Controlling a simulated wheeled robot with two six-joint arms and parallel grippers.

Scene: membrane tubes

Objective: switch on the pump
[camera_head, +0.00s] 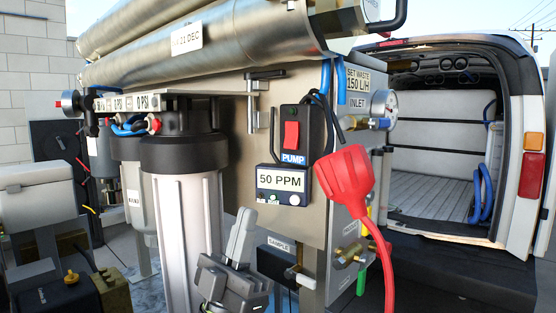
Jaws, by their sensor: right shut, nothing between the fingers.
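The pump switch (291,135) is a red rocker on a black box labelled PUMP, mounted on the upright metal panel (240,150). Its on or off position cannot be told. Just below it is a meter (283,186) reading 50 PPM. My right gripper (241,222) is grey, points upward and is shut and empty. It stands in front of the panel, below and left of the switch and apart from it. My left gripper is not in view.
A red plug (345,175) with a red cable hangs right of the switch. A black-capped filter housing (183,153) stands left of my right gripper. Steel membrane tubes (215,45) lie above. A brass sample valve (300,277) is low on the panel. An open van (455,130) is behind right.

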